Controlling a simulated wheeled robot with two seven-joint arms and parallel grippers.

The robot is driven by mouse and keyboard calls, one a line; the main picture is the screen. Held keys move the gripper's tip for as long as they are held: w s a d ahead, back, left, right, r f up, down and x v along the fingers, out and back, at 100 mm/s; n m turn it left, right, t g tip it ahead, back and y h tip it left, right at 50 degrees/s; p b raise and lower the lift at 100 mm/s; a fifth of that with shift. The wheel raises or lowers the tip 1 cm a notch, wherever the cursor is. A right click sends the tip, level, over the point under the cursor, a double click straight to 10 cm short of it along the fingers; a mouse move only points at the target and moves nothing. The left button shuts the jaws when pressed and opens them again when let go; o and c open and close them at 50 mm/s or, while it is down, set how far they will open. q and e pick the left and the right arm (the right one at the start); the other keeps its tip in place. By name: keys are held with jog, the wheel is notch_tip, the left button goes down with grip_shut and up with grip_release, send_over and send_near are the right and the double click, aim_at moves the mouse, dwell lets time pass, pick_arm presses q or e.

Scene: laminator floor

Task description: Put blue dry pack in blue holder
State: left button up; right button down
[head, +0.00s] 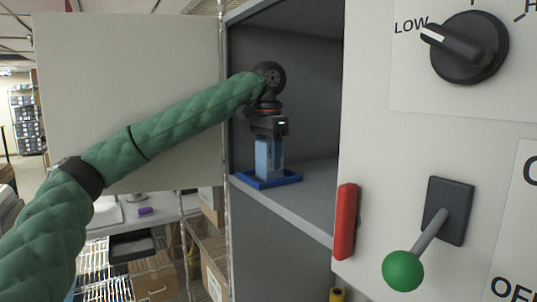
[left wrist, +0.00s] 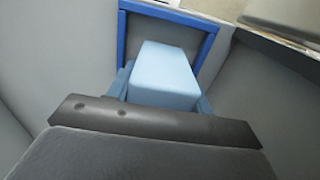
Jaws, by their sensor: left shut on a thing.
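The blue dry pack (head: 268,158) is a light blue block inside the open grey cabinet. It stands upright at the blue holder (head: 290,178), a darker blue square frame on the cabinet shelf. My left gripper (head: 269,140) reaches down from above and is shut on the pack's upper part. In the left wrist view the pack (left wrist: 163,75) sits between the fingers, with the holder's rim (left wrist: 208,45) around its far end. I cannot tell whether the pack's bottom touches the holder's base. My right gripper is not in view.
The cabinet shelf (head: 312,193) has free room to the right of the holder. The cabinet's open door (head: 130,100) is at left. At right, a panel carries a red handle (head: 346,222), a green-knobbed lever (head: 403,270) and a black dial (head: 468,47).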

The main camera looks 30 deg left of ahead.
aim_at(268, 141)
pick_arm(q)
jog(key=shift+f, duration=0.1)
jog(key=o, duration=1.1)
jog(key=shift+r, duration=3.15)
jog(key=shift+f, duration=0.1)
